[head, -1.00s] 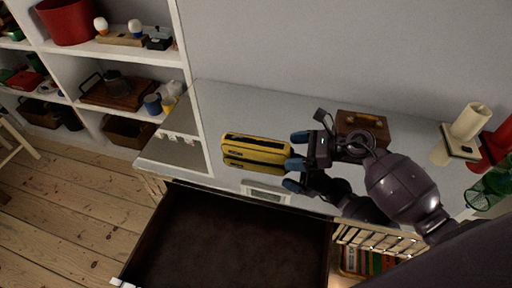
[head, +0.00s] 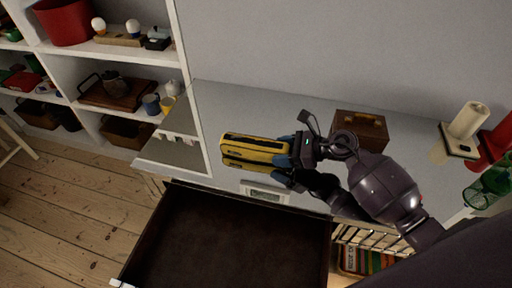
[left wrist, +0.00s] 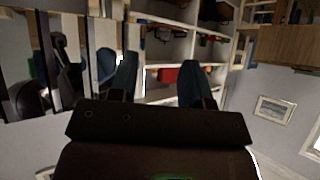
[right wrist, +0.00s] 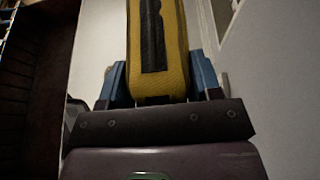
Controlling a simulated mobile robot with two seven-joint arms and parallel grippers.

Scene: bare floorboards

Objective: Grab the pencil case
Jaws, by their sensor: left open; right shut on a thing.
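The pencil case (head: 252,151) is yellow with black parts. In the head view it is over the grey dresser top, near the front edge. My right gripper (head: 286,160) comes in from the right and is shut on its right end. In the right wrist view the pencil case (right wrist: 157,50) sits between the two blue fingers (right wrist: 160,82). Whether it touches the top is hard to tell. My left gripper (left wrist: 158,80) shows only in the left wrist view, open with nothing between its fingers.
An open, empty-looking dark drawer (head: 235,235) juts out below the top (head: 225,100). A brown wooden box (head: 362,128) stands behind my right arm. A cream holder (head: 463,130) and a green glass (head: 487,188) are at the right. White shelves (head: 160,60) stand at the left.

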